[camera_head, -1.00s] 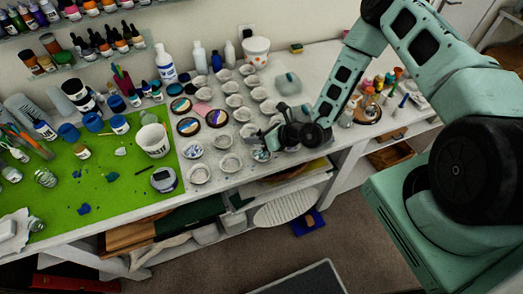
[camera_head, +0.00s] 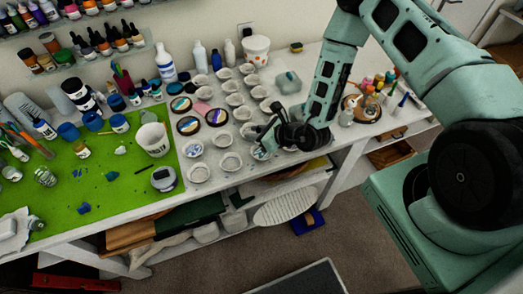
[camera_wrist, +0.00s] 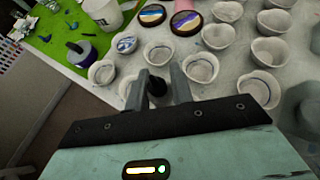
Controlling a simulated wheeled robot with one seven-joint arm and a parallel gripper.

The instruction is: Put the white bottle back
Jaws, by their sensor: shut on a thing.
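My gripper (camera_head: 264,143) is low over the front of the white table, among the small white cups. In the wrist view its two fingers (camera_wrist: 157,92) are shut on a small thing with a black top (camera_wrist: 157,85). Its body is hidden between and below the fingers, so I cannot tell its colour or whether it touches the table. At the back by the wall stand a white bottle with a blue label (camera_head: 166,66), a plain white bottle (camera_head: 200,57) and a slimmer white bottle (camera_head: 230,53).
Several white cups (camera_wrist: 200,67) stand close around my gripper. The green mat (camera_head: 115,195) with a white bucket (camera_head: 153,139) and jars is to the left. A round wooden tray (camera_head: 366,112) with small bottles is to the right. A translucent block (camera_head: 288,82) lies behind.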

